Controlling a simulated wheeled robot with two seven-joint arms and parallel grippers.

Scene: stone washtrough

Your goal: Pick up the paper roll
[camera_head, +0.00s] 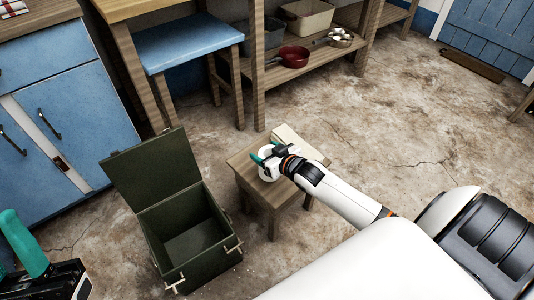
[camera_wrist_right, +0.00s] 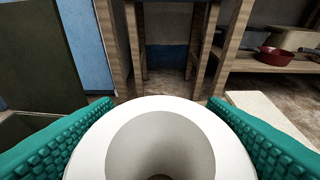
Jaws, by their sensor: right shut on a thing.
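The white paper roll (camera_head: 268,173) is at the small wooden stool (camera_head: 243,162), at the left part of its top. My right gripper (camera_head: 261,153) is shut on the roll. In the right wrist view the roll (camera_wrist_right: 158,125) fills the lower middle, its round end and dark core hole showing, with a green ridged finger on either side. I cannot tell whether the roll touches the stool top. My left gripper (camera_head: 24,245) is at the lower left edge of the head view, partly cut off, with one green finger showing clearly and nothing seen in it.
A pale block-like object (camera_head: 294,141) lies at the stool's back edge. An open dark green box (camera_head: 190,237) with its lid raised stands left of the stool. A blue-topped stool (camera_head: 190,42) and a shelf with a red pan (camera_head: 291,57) are behind.

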